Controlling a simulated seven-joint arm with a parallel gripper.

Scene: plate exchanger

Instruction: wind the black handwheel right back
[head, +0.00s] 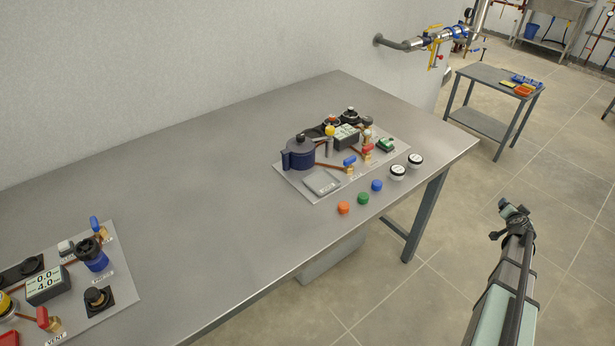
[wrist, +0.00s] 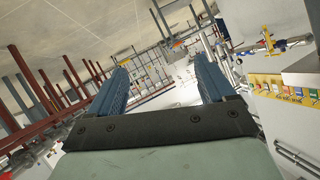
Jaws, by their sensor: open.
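The black handwheel is not certain among several small black round fittings. On the near-left panel (head: 118,287), a black knob tops a blue cylinder (head: 95,261), and another black knob (head: 97,297) sits on a black square base. On the farther panel (head: 388,163), small black round parts (head: 349,113) stand at the back edge. My gripper (head: 507,208) is off the right side of the table, far from both panels. In the wrist view its two blue fingers (wrist: 161,66) are spread apart with nothing between them.
Orange (head: 343,208), green (head: 363,198) and blue (head: 376,185) caps and two white-faced gauges (head: 397,172) lie near the front edge of the steel table (head: 210,180). A wall pipe with a yellow-handled valve (head: 436,60) and a side trolley (head: 490,75) stand beyond. The table middle is clear.

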